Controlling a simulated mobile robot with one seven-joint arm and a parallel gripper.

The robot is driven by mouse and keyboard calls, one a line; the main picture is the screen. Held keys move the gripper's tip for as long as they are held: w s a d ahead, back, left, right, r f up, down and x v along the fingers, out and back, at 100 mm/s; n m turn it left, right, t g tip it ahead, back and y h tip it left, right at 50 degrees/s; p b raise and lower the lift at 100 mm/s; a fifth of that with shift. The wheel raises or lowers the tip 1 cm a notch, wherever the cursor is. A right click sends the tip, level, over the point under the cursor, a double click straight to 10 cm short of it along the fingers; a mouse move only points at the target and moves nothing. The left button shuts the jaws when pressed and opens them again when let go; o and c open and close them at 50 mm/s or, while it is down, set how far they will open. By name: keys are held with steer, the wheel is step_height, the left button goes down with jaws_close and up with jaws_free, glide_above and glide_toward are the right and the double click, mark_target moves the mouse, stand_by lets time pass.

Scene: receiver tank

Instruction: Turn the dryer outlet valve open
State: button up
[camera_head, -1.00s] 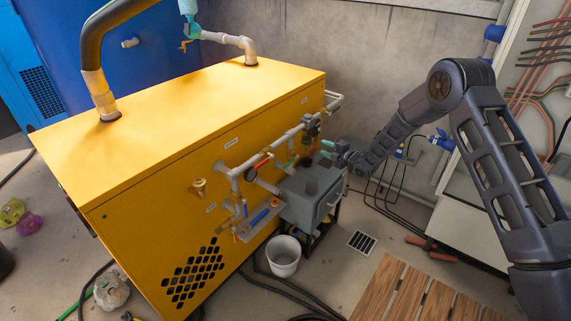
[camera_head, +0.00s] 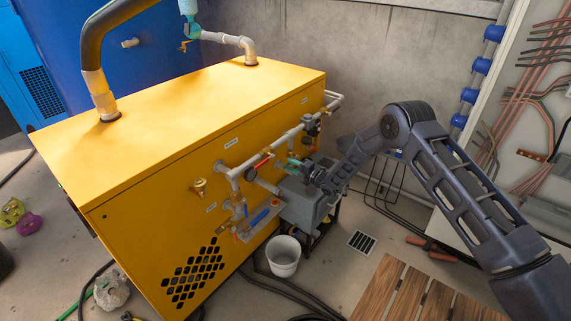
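The yellow dryer cabinet (camera_head: 150,140) carries grey pipework with several valves on its front side. One valve has a red lever (camera_head: 262,160) on the upper pipe. Another has a blue lever (camera_head: 259,217) lower down. The labels are too small to read, so I cannot tell which is the outlet valve. My gripper (camera_head: 293,164), with teal fingertips, points left toward the pipework, right of the red lever and above the grey box. It seems apart from the red lever. Its finger gap is too small to make out, and it hides some pipework behind it.
A grey box (camera_head: 298,207) stands below my gripper, close to the pipes. A white bucket (camera_head: 284,257) is on the floor in front. A wooden pallet (camera_head: 410,295) lies at the lower right, and an open electrical cabinet (camera_head: 530,130) stands at the right.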

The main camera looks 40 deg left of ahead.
mark_target(289, 164)
steer(key=shift+a, duration=2.05)
jaws_close()
